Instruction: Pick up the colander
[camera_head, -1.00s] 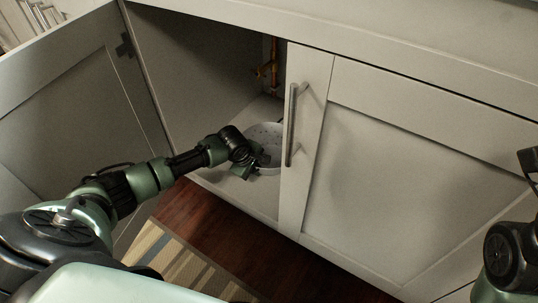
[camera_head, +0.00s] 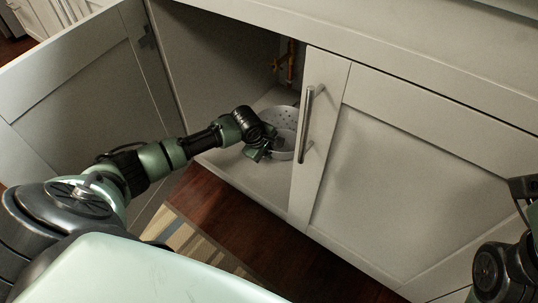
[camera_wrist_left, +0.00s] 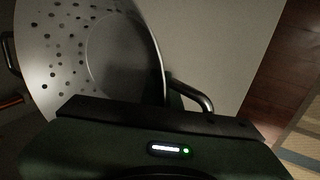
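The colander (camera_head: 284,117) is a pale metal bowl with holes, inside the open cabinet beside the closed door's edge. In the left wrist view the colander (camera_wrist_left: 90,50) fills the upper left, with its bar handle (camera_wrist_left: 192,90) pointing right, close above the gripper body. My left gripper (camera_head: 262,150) is at the near left side of the colander and hides part of it. A dark green piece, perhaps a finger, shows between bowl and handle. The fingertips are hidden, so I cannot tell whether they grip the handle. My right arm shows at the right edge; its gripper does not.
The cabinet's left door (camera_head: 80,110) stands open. The right door (camera_head: 420,190), with its upright handle (camera_head: 306,125), is closed near the colander. Orange pipes (camera_head: 291,62) rise behind the colander. The cabinet floor (camera_head: 255,178) is clear in front of it. A striped rug (camera_head: 190,245) lies below.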

